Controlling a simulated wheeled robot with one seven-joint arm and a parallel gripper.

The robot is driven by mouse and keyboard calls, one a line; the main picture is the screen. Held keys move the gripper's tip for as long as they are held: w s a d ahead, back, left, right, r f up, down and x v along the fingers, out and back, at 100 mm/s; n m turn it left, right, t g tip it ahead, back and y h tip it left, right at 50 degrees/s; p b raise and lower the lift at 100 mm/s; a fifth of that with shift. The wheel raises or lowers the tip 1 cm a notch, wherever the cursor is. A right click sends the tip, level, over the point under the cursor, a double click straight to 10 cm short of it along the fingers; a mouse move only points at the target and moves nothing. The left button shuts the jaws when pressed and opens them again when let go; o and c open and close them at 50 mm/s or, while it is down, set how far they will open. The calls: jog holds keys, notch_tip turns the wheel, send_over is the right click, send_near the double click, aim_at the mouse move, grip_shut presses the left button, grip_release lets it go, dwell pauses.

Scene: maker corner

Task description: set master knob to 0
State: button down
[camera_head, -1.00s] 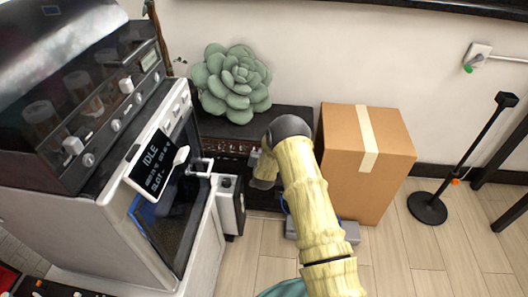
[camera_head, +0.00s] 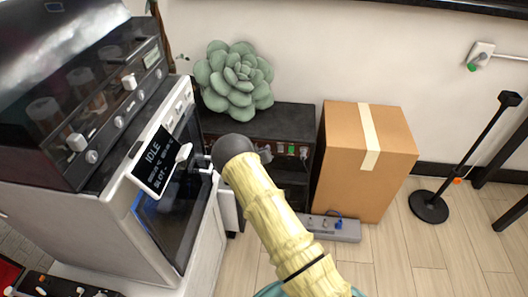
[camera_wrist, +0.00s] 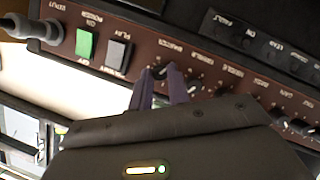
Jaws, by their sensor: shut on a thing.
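The amplifier (camera_head: 285,120) is a black box by the wall, with a red-brown control panel (camera_wrist: 215,62) that fills the upper wrist view upside down. The panel has a row of dark knobs; the labels are too blurred to read surely. My gripper (camera_wrist: 167,78) is at the panel, its two fingers shut on the knob (camera_wrist: 160,71) nearest the grey switch, which I take as the master knob. The fingers partly hide this knob, and its pointer setting cannot be read. In the head view my arm hides most of the gripper.
A green rocker switch (camera_wrist: 85,43) and a grey one (camera_wrist: 116,54) sit close beside the held knob. A succulent (camera_head: 234,80) stands on the amplifier. A cardboard box (camera_head: 350,170), a power strip (camera_head: 332,229) and an oven-like machine (camera_head: 150,215) flank it.

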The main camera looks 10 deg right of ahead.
jog(key=shift+s+f, duration=0.1)
jog(key=shift+f, duration=0.1)
dwell(0.4)
jog(key=c, duration=1.3)
grip_release()
jog(key=shift+r, duration=0.1)
jog(key=shift+c, duration=0.2)
jog(key=shift+a, duration=0.1)
